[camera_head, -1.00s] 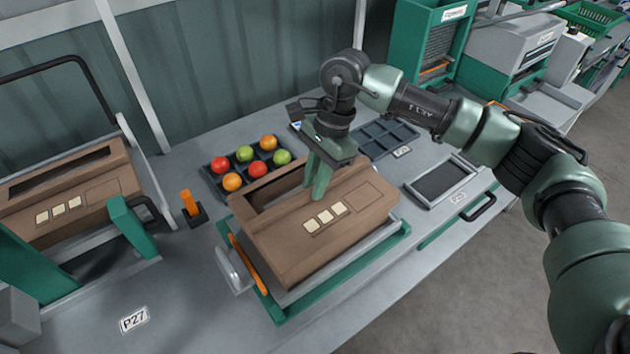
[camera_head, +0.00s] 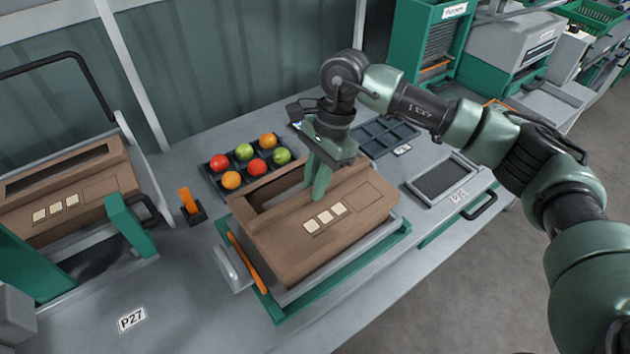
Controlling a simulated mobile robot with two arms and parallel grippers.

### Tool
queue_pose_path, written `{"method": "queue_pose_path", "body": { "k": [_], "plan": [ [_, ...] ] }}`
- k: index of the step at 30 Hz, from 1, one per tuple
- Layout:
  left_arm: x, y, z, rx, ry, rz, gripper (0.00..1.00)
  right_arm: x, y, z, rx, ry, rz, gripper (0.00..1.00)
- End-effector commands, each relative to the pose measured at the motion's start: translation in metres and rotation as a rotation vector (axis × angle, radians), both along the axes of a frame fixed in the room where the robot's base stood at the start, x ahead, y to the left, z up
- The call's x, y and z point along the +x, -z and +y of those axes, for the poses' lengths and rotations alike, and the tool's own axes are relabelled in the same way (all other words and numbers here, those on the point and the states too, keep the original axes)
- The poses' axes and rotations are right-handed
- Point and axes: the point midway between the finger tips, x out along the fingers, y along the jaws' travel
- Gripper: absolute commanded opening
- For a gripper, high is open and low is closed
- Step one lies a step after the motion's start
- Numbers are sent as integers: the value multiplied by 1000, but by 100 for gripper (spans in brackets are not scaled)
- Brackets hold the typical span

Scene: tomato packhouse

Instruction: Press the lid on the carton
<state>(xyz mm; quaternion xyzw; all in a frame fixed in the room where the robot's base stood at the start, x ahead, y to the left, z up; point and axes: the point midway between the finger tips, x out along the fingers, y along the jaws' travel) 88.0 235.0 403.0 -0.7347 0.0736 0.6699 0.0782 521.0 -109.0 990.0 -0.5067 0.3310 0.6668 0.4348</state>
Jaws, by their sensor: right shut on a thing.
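A brown carton (camera_head: 290,262) sits in a grey and green holder (camera_head: 374,247) on the bench. Its brown lid (camera_head: 360,208) lies on top, with an open slot toward the back and several cream labels near the middle. My right gripper (camera_head: 318,192) points down over the lid, with its green fingers close together at the slot's front edge. What lies between the fingers is hidden. I cannot tell if the lid is fully seated. My left gripper is not in view.
A dark tray (camera_head: 211,181) of red, orange and green tomatoes stands behind the carton. A second brown carton (camera_head: 60,190) is in a green frame at left. An orange upright piece (camera_head: 187,201) stands between them. An empty divided tray (camera_head: 378,137) lies behind right.

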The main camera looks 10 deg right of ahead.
Motion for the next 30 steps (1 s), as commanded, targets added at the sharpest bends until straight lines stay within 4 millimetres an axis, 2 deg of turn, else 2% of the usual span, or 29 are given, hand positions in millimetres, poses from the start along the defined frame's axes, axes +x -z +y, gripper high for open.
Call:
{"method": "queue_pose_path", "body": {
  "k": [15, 16, 18, 25, 27, 30],
  "plan": [
    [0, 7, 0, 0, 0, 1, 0, 0, 7, 0, 0, 0, -1, 0],
    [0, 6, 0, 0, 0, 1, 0, 0, 6, 0, 0, 0, -1, 26],
    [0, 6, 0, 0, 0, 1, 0, 0, 6, 0, 0, 0, -1, 43],
    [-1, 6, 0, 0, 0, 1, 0, 0, 6, 0, 0, 0, -1, 43],
    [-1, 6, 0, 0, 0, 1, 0, 0, 6, 0, 0, 0, 0, 28],
    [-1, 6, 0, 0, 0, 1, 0, 0, 6, 0, 0, 0, 0, 28]
  ]
}}
